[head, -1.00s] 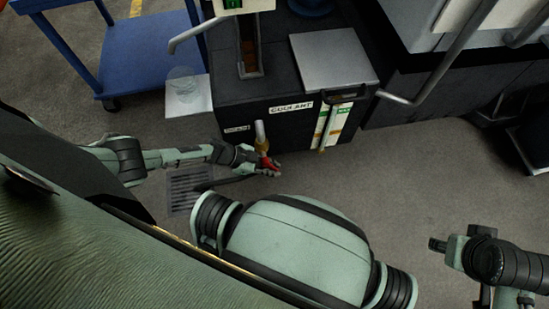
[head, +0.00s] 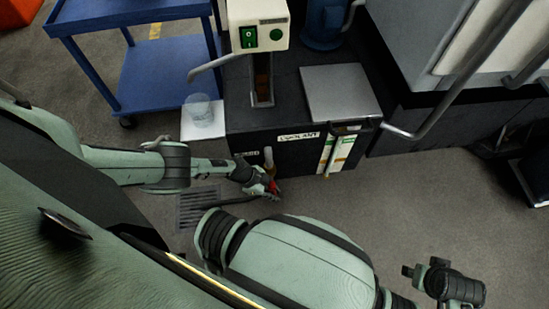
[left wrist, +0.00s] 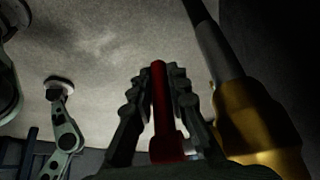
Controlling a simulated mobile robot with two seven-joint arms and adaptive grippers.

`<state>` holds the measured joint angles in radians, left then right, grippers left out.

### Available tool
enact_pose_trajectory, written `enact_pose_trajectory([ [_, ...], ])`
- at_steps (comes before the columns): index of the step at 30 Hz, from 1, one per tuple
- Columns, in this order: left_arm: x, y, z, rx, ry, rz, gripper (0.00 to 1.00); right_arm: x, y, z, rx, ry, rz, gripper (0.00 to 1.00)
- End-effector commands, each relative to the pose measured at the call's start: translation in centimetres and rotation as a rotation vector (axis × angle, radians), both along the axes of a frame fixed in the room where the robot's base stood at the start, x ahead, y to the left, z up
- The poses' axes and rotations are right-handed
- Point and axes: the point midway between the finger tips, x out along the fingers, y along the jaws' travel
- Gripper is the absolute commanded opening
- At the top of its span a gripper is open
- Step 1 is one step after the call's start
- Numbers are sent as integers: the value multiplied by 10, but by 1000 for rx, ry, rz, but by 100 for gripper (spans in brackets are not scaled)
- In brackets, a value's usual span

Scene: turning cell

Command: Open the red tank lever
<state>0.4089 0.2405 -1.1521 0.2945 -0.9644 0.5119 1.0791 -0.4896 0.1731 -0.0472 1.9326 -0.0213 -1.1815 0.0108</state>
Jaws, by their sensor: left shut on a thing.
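The red lever (left wrist: 159,110) stands between the two dark fingers of my left gripper (left wrist: 160,85) in the left wrist view, and the gripper is shut on it. In the head view my left gripper (head: 273,190) is low at the front of the dark coolant tank (head: 290,157), with a bit of the red lever (head: 272,186) showing. A brass fitting (left wrist: 255,125) with a grey pipe is right beside the fingers. My right gripper (head: 408,271) is at the lower right, away from the tank; its fingers are too small to read.
A floor drain grate (head: 197,207) lies below my left forearm. A blue cart (head: 165,75) stands at the back left. A clear cup (head: 200,110) stands on a white sheet left of the tank. Open floor lies to the right of the tank.

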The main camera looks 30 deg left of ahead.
Motion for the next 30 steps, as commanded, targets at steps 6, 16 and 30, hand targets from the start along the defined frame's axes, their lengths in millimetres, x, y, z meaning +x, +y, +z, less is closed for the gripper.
enact_pose_trajectory([
  [6,0,2,0,4,2,0,0,0,0,-1,1,1,0,40],
  [16,0,1,0,3,1,0,25,0,0,-1,1,1,0,40],
  [30,2,9,9,7,-4,-4,25,0,0,-1,0,1,0,40],
])
